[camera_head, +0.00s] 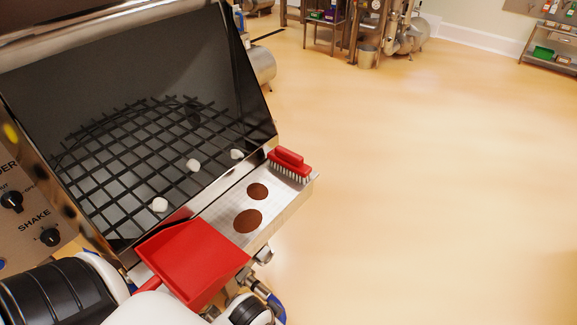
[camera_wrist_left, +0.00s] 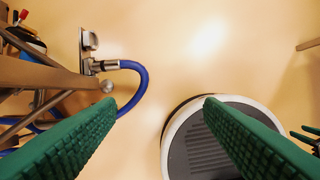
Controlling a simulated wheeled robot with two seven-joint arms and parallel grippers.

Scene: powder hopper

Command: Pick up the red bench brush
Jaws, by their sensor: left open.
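The red bench brush (camera_head: 290,160) lies bristles down at the far right end of the metal ledge in front of the hopper, in the head view. Its red handle is on top and its pale bristles show below. The brush does not show in that view. In the head view my left arm fills the lower left and its fingers cannot be made out.
A red dustpan (camera_head: 195,262) lies at the near end of the ledge (camera_head: 222,210), which has two brown round spots. The hopper's dark grid (camera_head: 130,165) holds a few white lumps. A blue hose (camera_wrist_left: 140,90) hangs below. Floor right of the ledge is clear.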

